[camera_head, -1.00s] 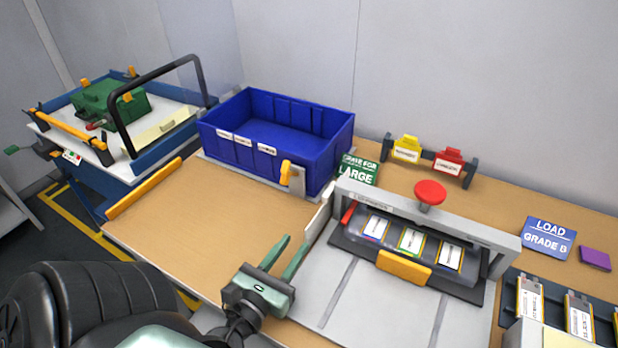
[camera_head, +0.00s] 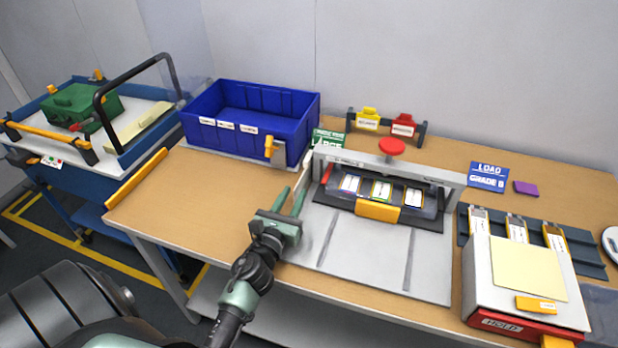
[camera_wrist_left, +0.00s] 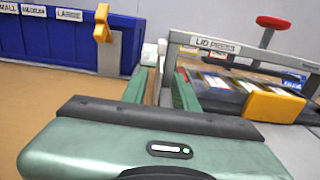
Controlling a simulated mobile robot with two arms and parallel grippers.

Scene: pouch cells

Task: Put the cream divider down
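Another flat cream piece (camera_head: 148,130) lies on the blue cart. My right gripper is not in view.
The lid press (camera_head: 385,165) holds several pouch cells under a red knob. A blue bin (camera_head: 240,150) stands behind left. A white box (camera_head: 478,275) with a cream top and a cell rack (camera_head: 592,262) are at right. The worktop left of my gripper is clear.

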